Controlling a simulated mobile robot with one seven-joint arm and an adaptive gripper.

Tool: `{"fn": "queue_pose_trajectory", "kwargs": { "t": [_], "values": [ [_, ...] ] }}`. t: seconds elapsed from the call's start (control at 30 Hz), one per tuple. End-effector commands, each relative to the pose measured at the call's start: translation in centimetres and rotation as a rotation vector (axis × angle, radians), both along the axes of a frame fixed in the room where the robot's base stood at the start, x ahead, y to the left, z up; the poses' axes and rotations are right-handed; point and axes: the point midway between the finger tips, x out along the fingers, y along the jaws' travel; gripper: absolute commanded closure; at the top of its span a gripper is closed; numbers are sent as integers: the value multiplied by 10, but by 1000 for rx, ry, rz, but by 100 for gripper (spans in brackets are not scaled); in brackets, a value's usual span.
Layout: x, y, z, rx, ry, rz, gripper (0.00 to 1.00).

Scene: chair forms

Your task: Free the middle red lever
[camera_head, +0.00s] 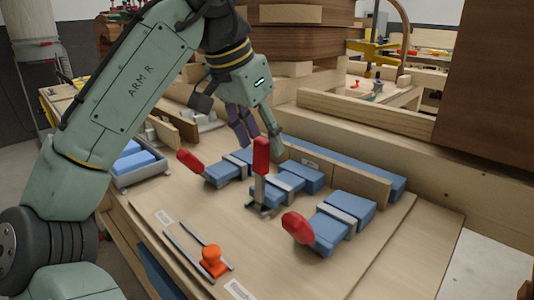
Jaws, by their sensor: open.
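The middle red lever (261,157) stands upright on a dark metal base on the wooden board. Behind and beside its base lie blue blocks (290,178) with a grey bar across them. The left red lever (189,160) and right red lever (298,227) lean low towards the front, each beside its own blue blocks. My gripper (258,132) is open and points down, just above and behind the top of the middle lever in the picture. Its fingers look empty. I cannot tell whether a finger touches the lever.
A wooden rail (340,180) runs behind the blocks, with a long blue strip behind it. A tray (143,176) of blue pieces is at the left. The board's front middle is mostly clear.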

Motion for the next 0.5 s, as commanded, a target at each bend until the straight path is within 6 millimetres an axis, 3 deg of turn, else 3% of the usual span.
{"fn": "queue_pose_trajectory", "kwargs": {
  "t": [0.2,0.5],
  "values": [
    [9,-8,-30,1,0,4,52],
    [12,-11,-41,0,-2,4,52]
  ]
}}
